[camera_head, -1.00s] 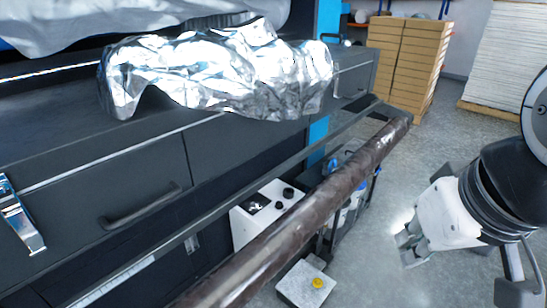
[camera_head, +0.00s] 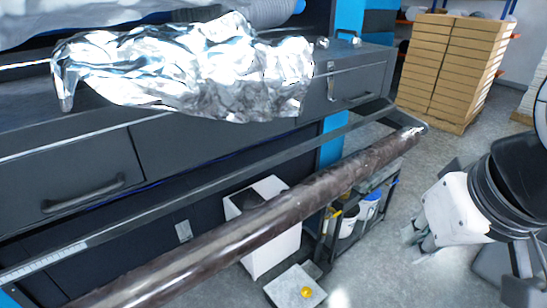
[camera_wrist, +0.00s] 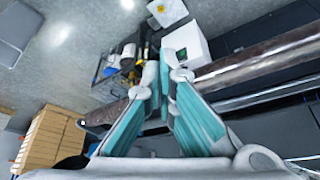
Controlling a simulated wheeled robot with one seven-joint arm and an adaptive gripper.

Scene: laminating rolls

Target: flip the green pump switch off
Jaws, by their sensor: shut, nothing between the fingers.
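My gripper (camera_head: 424,240) hangs at the right of the head view, over open floor, apart from the machine. In the wrist view my gripper (camera_wrist: 165,75) has its fingertips together with nothing held. A white box (camera_head: 275,248) stands low under the machine, partly hidden behind the long brown roll. In the wrist view the white box (camera_wrist: 196,44) lies beyond my fingertips and bears a small dark greenish patch, too small to identify.
The long brown roll (camera_head: 300,198) crosses in front of the white box. A small grey box with a yellow knob (camera_head: 306,292) sits on the floor. A low rack (camera_head: 345,218) holds bottles and buckets. Crumpled foil (camera_head: 190,75) lies on the machine. Stacked cartons (camera_head: 447,75) stand behind.

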